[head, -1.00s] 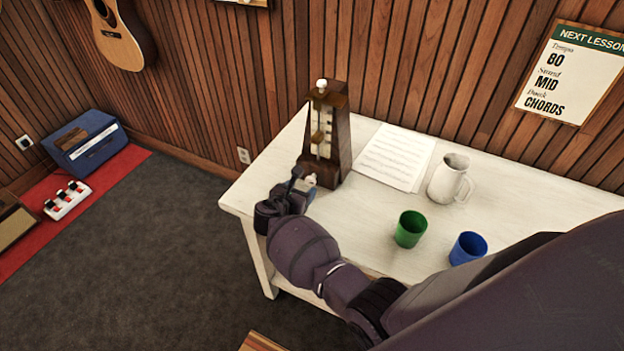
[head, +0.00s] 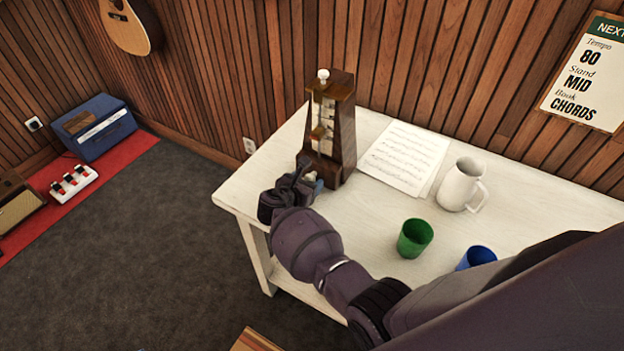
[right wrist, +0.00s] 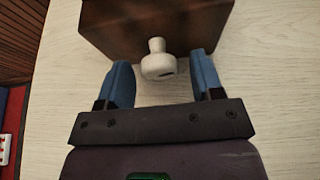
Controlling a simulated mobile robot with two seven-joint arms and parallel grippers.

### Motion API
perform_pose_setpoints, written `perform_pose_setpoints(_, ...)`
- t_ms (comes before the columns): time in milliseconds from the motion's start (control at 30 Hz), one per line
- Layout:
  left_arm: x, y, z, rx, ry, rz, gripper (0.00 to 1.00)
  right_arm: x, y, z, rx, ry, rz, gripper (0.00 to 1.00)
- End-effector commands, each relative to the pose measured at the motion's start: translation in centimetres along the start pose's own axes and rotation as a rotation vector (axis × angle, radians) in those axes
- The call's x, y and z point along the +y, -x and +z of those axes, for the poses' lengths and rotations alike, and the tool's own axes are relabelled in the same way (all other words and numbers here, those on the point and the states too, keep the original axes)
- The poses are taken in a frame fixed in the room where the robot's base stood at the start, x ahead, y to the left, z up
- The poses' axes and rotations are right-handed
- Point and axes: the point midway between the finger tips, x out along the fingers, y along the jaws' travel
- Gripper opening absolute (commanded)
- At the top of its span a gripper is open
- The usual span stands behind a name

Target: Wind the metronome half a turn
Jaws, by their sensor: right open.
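The metronome (head: 338,150) is a dark wooden pyramid with a pale scale, standing upright at the left back of the white table (head: 362,209). A white knob tops its front in the head view. Its base (right wrist: 155,25) fills the top of the right wrist view, with a white winding key (right wrist: 158,62) sticking out towards me. My right gripper (right wrist: 162,80) is open, its two blue fingers on either side of the key with gaps left and right. In the head view my right gripper (head: 308,182) is at the metronome's foot and hides the key. My left gripper is not in view.
Sheet music (head: 403,158) lies right of the metronome. A white pitcher (head: 461,186), a green cup (head: 415,238) and a blue cup (head: 477,257) stand further right. The lesson board (head: 585,85) hangs on the wood wall. Carpet lies left of the table.

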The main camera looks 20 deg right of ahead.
Motion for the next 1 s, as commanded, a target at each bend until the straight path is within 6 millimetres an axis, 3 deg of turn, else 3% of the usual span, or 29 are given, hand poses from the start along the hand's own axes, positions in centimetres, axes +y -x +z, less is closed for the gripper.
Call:
perform_pose_setpoints(367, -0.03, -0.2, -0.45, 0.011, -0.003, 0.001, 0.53, 0.07, 0.07, -0.09, 0.0, 0.0, 0.0, 0.59)
perform_pose_setpoints(667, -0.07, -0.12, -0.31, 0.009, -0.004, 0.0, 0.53, 0.06, 0.05, -0.1, 0.0, 0.0, 0.0, 0.13)
perform_pose_setpoints(1000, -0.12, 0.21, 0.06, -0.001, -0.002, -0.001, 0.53, -0.02, 0.01, 0.0, -0.002, -0.053, 0.021, 0.12)
